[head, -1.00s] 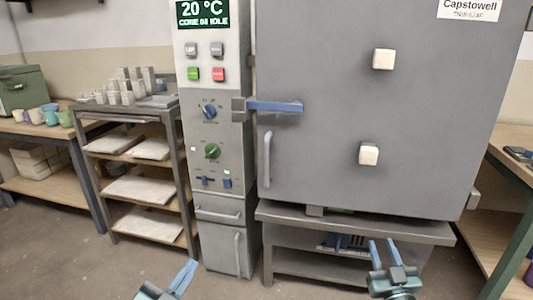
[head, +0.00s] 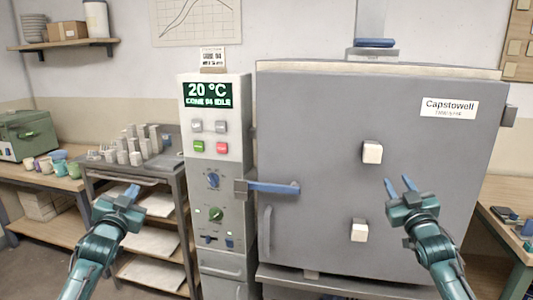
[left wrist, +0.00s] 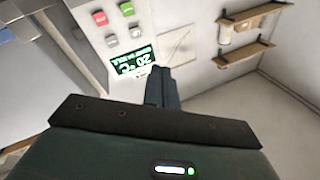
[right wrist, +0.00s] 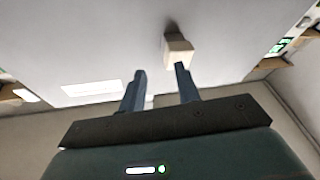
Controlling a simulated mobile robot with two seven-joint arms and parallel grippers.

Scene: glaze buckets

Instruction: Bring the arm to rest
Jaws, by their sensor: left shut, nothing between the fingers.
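My left gripper (head: 132,192) is raised in front of the shelf rack in the head view. Its fingers are together and empty, and they also show in the left wrist view (left wrist: 162,72). My right gripper (head: 400,184) is raised in front of the kiln door (head: 320,120), with its two fingers apart. In the right wrist view its fingers (right wrist: 160,80) are open with nothing between them. The right fingertip lies close to a white knob (right wrist: 178,50) in that picture; I cannot tell whether they touch.
The control panel (head: 210,150) reads 20 °C, and a blue door handle (head: 272,187) sticks out beside it. The rack (head: 175,172) holds pale pieces at left. A wooden bench (head: 500,215) stands at right. Floor shows at lower left.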

